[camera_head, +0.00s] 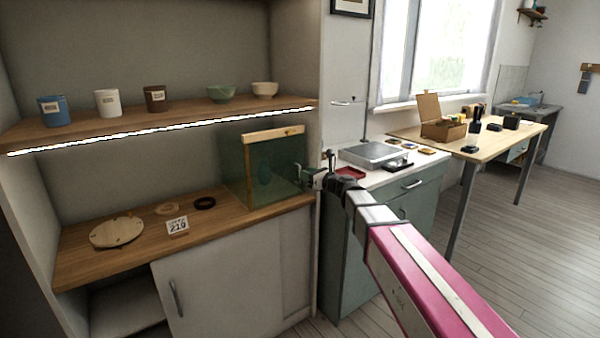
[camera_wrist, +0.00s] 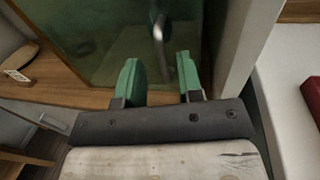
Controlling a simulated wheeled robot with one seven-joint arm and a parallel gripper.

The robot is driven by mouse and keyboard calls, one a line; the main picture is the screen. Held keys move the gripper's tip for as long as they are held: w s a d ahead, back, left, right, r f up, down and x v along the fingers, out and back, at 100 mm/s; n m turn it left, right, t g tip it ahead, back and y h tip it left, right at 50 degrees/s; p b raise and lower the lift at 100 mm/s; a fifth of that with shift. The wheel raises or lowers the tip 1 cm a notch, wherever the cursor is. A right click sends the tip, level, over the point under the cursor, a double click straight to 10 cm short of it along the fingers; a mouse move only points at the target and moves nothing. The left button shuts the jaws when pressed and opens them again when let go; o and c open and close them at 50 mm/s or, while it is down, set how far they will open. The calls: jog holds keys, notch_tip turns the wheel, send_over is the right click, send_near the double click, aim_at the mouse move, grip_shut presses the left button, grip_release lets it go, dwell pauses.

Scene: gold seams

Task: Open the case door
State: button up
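The glass case (camera_head: 236,165) with a pale wooden top edge stands on the right end of the wooden counter. A dark green rounded thing (camera_head: 264,173) shows through its glass. In the wrist view the greenish glass door (camera_wrist: 105,40) fills the upper middle and carries a metal bar handle (camera_wrist: 160,38). The door looks shut. My gripper (camera_head: 318,178) is beside the right side of the case. In the wrist view my gripper (camera_wrist: 160,75) has its green fingers apart, with the handle lined up in the gap. Contact with the handle cannot be told.
A grey wall edge (camera_wrist: 237,45) rises close to the right of my gripper. A white-topped green cabinet (camera_head: 350,240) with a scale (camera_head: 375,154) stands to the right. A wooden disc (camera_head: 117,232) and a number card (camera_head: 178,226) lie left on the counter. A shelf (camera_head: 185,122) of cups hangs above.

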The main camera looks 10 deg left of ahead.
aim_at(300, 184)
jog(key=x, duration=0.4)
jog(key=shift+w+a, duration=0.2)
jog(key=shift+a, duration=0.05)
grip_shut()
jog(key=shift+s, duration=0.2)
